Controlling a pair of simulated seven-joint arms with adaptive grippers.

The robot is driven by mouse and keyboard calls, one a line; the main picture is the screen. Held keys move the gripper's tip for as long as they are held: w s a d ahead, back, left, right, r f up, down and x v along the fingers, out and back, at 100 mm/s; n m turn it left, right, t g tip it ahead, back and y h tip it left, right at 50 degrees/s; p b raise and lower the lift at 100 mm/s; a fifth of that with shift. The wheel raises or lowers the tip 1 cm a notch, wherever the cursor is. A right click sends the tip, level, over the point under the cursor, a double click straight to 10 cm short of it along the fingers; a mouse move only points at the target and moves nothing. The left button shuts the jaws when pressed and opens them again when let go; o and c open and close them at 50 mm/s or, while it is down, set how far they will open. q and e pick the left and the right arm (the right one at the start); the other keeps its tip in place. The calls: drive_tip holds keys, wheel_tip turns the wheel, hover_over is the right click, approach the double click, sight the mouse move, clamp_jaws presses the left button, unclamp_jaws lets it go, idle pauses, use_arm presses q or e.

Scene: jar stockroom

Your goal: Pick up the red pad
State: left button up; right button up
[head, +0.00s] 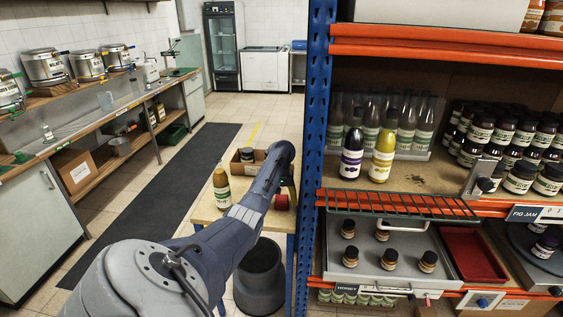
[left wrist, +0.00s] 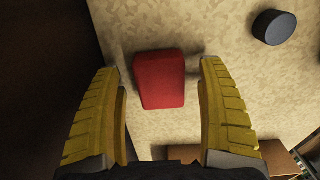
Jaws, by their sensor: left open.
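The red pad (left wrist: 160,80) lies flat on a pale mottled surface in the left wrist view, between and beyond the fingertips. My left gripper (left wrist: 161,68) is open and empty, with one yellow ridged finger on each side of the pad and a gap on both sides. In the head view my left arm reaches over the small wooden table, and a small red thing (head: 281,202), which looks like the pad, shows at its right edge. The left fingers are hard to make out there. My right gripper is in neither view.
The wrist view shows a dark round object (left wrist: 273,27) and a brown box (left wrist: 283,160). A blue rack upright (head: 313,130) stands close on the right.

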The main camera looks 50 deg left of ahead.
use_arm(q)
drive_tip(key=shift+f, duration=0.5)
drive_tip(key=c, duration=1.2)
